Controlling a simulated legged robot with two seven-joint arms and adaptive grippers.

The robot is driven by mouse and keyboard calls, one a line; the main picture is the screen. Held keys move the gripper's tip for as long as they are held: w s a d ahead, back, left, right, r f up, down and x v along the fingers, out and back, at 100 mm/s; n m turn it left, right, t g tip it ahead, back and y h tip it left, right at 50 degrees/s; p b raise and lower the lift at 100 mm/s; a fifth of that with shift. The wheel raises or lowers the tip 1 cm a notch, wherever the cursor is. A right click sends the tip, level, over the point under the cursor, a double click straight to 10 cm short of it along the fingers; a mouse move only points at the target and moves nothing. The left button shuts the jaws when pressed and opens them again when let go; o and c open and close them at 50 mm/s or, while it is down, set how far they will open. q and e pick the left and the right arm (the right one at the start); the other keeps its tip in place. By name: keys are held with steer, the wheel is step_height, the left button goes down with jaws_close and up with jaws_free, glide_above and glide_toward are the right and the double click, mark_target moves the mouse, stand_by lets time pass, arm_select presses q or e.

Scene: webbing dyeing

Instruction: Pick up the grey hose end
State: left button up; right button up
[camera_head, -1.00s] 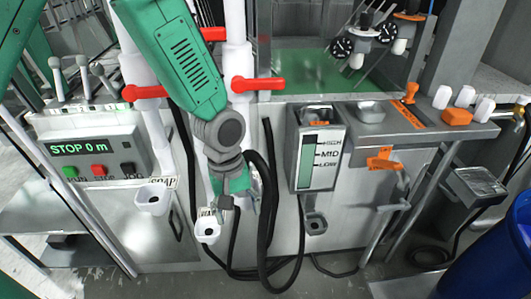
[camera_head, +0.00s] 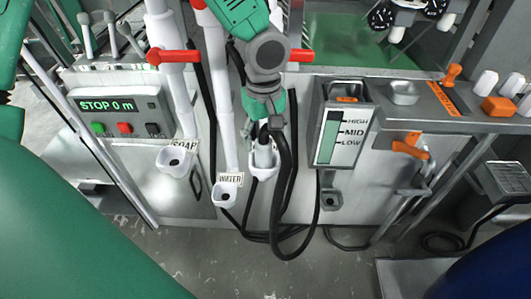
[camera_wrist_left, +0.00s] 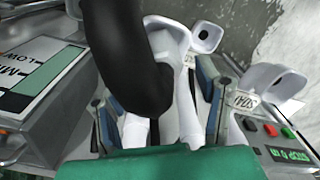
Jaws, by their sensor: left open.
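The grey hose end (camera_head: 263,154) stands in a white cup holder (camera_head: 263,171) to the right of the WATER cup, with its black hose (camera_head: 285,222) looping down beside it. My left gripper (camera_head: 262,128) is open right above the holder, around the top of the hose end. In the left wrist view its blue-grey fingers (camera_wrist_left: 160,112) stand apart on either side of a pale piece, and the black hose (camera_wrist_left: 125,55) crosses in front. The hose hides part of the grip area, so contact cannot be told. My right gripper is not in view.
The WATER cup (camera_head: 227,190) and SOAP cup (camera_head: 176,161) stick out at the left. Red valve handles (camera_head: 173,57) sit above. A level gauge (camera_head: 342,138) is close on the right. Black hoses hang low in front of the panel.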

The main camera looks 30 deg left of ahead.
mark_target(265, 151)
arm_select(q)
step_height(265, 151, down, 4)
steer(key=shift+f, duration=0.35)
steer(key=shift+a, duration=0.2)
steer(key=shift+d, duration=0.15)
jaws_close()
steer(key=shift+d, duration=0.1)
